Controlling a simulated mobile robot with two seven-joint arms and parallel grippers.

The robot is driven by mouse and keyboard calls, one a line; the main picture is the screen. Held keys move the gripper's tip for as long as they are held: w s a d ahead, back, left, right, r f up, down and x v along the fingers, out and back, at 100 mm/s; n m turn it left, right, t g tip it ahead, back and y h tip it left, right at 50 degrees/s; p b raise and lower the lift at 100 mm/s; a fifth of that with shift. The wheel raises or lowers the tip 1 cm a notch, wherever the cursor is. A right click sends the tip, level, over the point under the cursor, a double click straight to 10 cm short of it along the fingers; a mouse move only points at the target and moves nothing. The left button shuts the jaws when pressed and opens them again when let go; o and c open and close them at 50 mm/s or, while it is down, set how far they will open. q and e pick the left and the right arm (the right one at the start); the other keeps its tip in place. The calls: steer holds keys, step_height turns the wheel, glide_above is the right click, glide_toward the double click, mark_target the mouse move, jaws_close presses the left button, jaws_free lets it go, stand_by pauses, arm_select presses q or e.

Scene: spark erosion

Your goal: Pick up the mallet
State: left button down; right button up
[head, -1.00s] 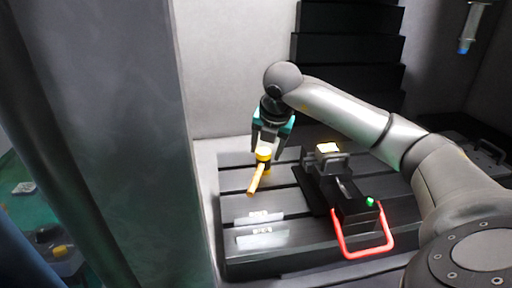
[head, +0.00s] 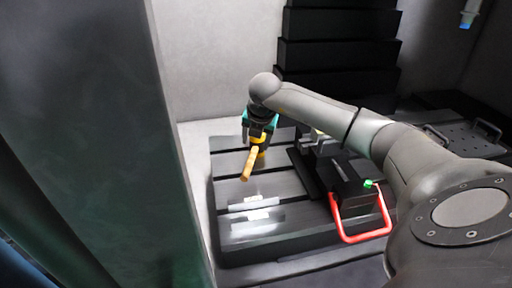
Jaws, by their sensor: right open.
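The mallet has a yellow-orange handle (head: 249,165) that points toward the near left and a yellow and dark head (head: 261,149) at its far end. It is at the far left part of the slotted dark table. My right gripper (head: 258,137) comes down from above with its fingers at the mallet head. The jaws are open; whether they touch the head cannot be told. The gripper and arm hide part of what lies behind. My left gripper is not in view.
A dark vise-like fixture with a red handle (head: 362,238) and a green knob (head: 370,184) stands right of the mallet. A grey wall edge (head: 110,140) fills the left. Black stepped covers (head: 335,55) rise behind.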

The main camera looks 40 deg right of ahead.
mark_target(254, 150)
steer(key=x, duration=0.5)
steer(key=shift+s+a+f, duration=0.15)
steer(key=shift+s+a, duration=0.05)
jaws_close()
stand_by(0.3)
stand_by(0.9)
